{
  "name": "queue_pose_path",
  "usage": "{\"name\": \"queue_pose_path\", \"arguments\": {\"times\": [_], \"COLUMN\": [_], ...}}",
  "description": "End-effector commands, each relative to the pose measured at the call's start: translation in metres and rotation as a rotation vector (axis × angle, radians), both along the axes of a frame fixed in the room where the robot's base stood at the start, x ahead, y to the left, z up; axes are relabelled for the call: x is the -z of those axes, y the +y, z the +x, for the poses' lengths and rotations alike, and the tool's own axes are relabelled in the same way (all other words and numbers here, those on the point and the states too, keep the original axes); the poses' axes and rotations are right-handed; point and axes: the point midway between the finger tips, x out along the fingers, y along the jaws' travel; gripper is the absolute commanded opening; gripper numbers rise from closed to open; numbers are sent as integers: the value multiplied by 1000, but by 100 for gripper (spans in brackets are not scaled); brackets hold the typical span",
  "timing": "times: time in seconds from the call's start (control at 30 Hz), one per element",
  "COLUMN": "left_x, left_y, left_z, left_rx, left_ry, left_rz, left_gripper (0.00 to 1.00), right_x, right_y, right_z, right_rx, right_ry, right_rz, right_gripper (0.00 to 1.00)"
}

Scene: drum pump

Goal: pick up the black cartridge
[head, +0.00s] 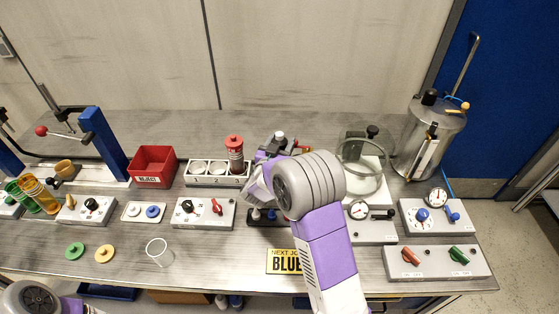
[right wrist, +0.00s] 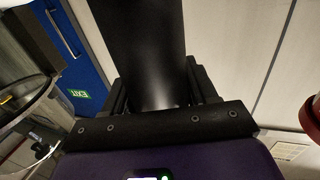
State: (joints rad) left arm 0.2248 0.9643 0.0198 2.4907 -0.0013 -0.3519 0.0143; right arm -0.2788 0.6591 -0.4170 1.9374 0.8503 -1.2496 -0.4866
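The black cartridge (right wrist: 145,50) fills the middle of the right wrist view as a smooth dark cylinder. My right gripper (right wrist: 160,90) has one finger on each side of it, close against its sides, and appears shut on it. In the head view my right gripper (head: 262,168) is just right of the numbered rack, largely covered by my own wrist. The cartridge's body is mostly hidden there, so I cannot tell whether it touches the table. Of my left arm only a link shows at the lower left; its gripper is out of view.
A red cartridge (head: 235,155) stands in the rack (head: 205,182), close left of my right gripper. A red bin (head: 152,167) lies further left. A glass dome (head: 362,170) and a metal tank (head: 428,140) stand to the right. Switch boxes line the front.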

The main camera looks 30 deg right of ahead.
Motion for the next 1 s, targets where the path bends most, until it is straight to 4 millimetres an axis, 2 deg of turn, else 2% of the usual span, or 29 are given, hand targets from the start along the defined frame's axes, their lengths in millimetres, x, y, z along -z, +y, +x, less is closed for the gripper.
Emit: {"name": "queue_pose_path", "arguments": {"times": [0.03, 0.2, 0.3, 0.53, 0.63, 1.0], "left_x": [0, 0, 0, 0, -3, -24], "left_y": [0, 0, 0, 0, 0, 0], "left_z": [0, 0, 0, 0, 0, 0], "left_rx": [0, 0, 0, 0, 0, 0], "left_ry": [0, 0, 0, 0, 0, 0], "left_rz": [0, 0, 0, 0, 0, 0], "left_gripper": [54, 54, 54, 54, 54, 54], "right_x": [0, 0, 0, -2, -10, -81], "right_y": [0, 0, 0, 0, 0, 0], "right_z": [0, 0, 0, 0, 0, 0], "right_rx": [0, 0, 0, 0, 0, 1], "right_ry": [0, 0, 0, -3, -5, -8], "right_rz": [0, 0, 0, 0, 0, 2], "right_gripper": [38, 12, 0, 0, 0, 0]}}
